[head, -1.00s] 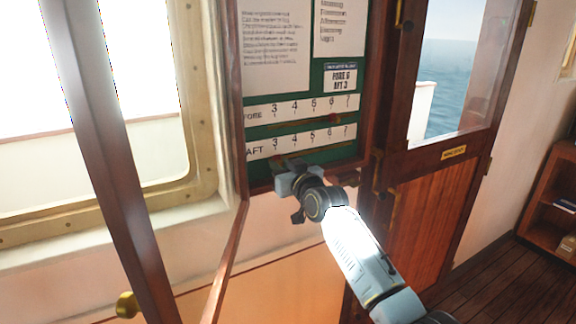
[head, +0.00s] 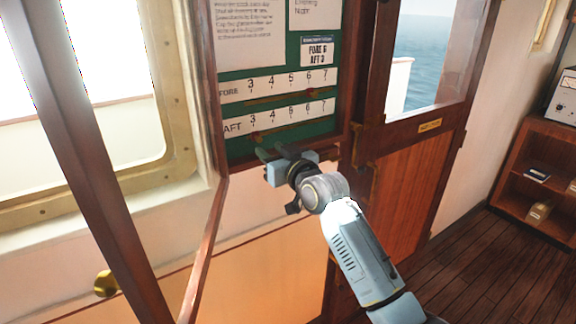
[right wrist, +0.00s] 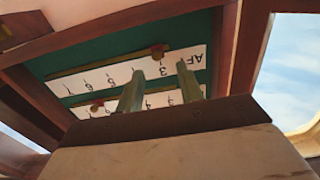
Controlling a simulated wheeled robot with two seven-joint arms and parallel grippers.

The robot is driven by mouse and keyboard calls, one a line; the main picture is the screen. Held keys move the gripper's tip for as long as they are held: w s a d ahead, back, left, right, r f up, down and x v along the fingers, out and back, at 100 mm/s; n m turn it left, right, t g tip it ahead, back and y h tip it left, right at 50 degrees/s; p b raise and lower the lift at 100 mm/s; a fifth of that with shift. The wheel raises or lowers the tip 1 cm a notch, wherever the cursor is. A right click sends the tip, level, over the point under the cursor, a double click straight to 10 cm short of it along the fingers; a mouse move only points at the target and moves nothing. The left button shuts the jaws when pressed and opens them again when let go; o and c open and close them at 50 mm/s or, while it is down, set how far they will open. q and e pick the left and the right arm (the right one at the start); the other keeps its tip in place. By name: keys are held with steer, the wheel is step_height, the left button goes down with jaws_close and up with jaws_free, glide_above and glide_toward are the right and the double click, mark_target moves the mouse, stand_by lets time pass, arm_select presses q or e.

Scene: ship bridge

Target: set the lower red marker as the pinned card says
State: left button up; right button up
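A green board (head: 325,127) in a wooden case has a FORE scale (head: 280,87) above an AFT scale (head: 280,116). The pinned card (head: 318,51) reads FORE 6, AFT 3. The lower red marker (right wrist: 157,50) sits on the rail by the AFT scale, close to 3, in the inverted right wrist view. The upper red marker (right wrist: 96,106) is near FORE 6. My right gripper (head: 269,150) is just below the lower rail. Its fingers (right wrist: 160,68) are apart and empty; the lower marker appears beyond the gap between their tips, seemingly untouched. My left gripper is out of view.
A wooden frame (head: 90,150) stands in front at left, with a brass knob (head: 105,284) near its foot. A wooden door (head: 400,205) is right of the case. A shelf (head: 545,165) stands far right. Free room lies below the case.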

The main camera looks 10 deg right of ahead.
steer(key=v, duration=0.7)
steer(key=shift+b, duration=0.35)
steer(key=shift+s, duration=0.1)
steer(key=s+d+f+m+g+h+b, duration=0.1)
steer(key=s+d+f+g+b, duration=0.1)
steer(key=f, duration=1.1)
steer(key=s+d+f+g+h+b, duration=0.1)
steer(key=s+f+g, duration=0.1)
steer(key=f, duration=1.2)
steer(key=s+d+f+m+g+h+b, duration=0.1)
steer(key=s+d+f+g+b, duration=0.15)
steer(key=f, duration=1.05)
steer(key=s+d+f+g+h+b, duration=0.1)
steer(key=s+f+g, duration=0.1)
steer(key=s+f, duration=0.7)
steer(key=s+d+f+g+h+b, duration=0.1)
steer(key=s+f+g, duration=0.1)
steer(key=s+f, duration=0.65)
steer(key=s+d+f+g+b, duration=0.1)
steer(key=s+f, duration=0.5)
steer(key=s, duration=0.5)
steer(key=s+d+f+g+b, duration=0.1)
steer(key=s+f+g, duration=0.1)
steer(key=s+f, duration=0.5)
steer(key=s+d+f+g+b, duration=0.1)
steer(key=s+f, duration=0.6)
steer(key=s, duration=0.8)
steer(key=shift+d+n+g+h, duration=0.3)
steer(key=shift+d+g+h, duration=0.15)
steer(key=shift+g, duration=0.3)
